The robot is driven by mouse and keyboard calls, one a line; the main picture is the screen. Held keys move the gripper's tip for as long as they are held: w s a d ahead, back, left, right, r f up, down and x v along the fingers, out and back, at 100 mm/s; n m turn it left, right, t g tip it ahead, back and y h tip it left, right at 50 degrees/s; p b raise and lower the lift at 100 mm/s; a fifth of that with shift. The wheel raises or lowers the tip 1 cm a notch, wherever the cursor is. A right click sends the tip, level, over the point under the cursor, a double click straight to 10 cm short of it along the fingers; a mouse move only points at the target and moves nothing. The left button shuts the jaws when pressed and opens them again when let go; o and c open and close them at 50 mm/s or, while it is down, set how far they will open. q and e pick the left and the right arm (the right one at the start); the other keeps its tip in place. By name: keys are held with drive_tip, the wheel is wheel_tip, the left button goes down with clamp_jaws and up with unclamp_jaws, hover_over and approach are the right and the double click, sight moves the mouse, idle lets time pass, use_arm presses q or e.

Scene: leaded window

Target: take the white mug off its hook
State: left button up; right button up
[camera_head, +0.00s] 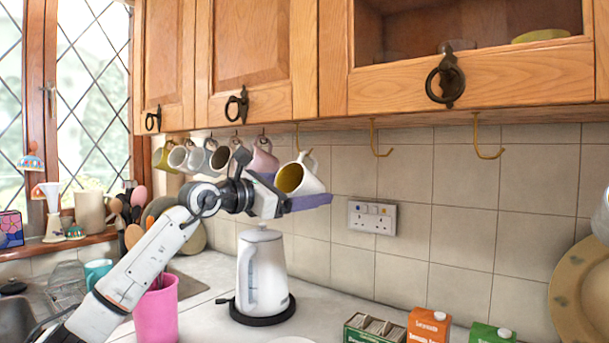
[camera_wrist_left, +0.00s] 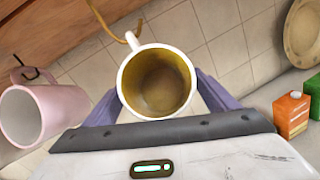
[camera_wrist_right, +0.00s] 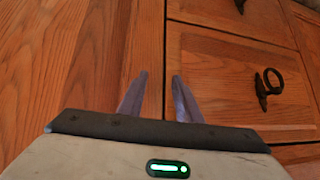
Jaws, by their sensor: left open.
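The white mug (camera_head: 309,181) with a yellow inside hangs by its handle from a brass hook under the wooden cupboard, its mouth tilted toward the left. In the left wrist view the mug (camera_wrist_left: 129,65) shows mouth-on, its handle up at the brass hook (camera_wrist_left: 112,30). My left gripper (camera_head: 297,192) is open at the mug, one purple finger showing below it. In its wrist view the fingers stand on either side of the mug; whether they touch it I cannot tell. My right gripper (camera_wrist_right: 159,76) shows only in its wrist view, open and empty, facing wooden cupboard fronts.
A pink mug (camera_head: 264,160) and several other mugs hang close on the left. Two empty hooks (camera_head: 374,140) are on the right. A white kettle (camera_head: 270,262) stands below my left gripper. The cupboard (camera_head: 450,80) is just above; a wall socket (camera_head: 371,217) is behind.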

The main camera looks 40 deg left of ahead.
use_arm(q)
drive_tip(key=shift+w, duration=0.45)
drive_tip(key=c, duration=1.1)
drive_tip(key=shift+c, duration=1.1)
drive_tip(key=shift+r, duration=0.1)
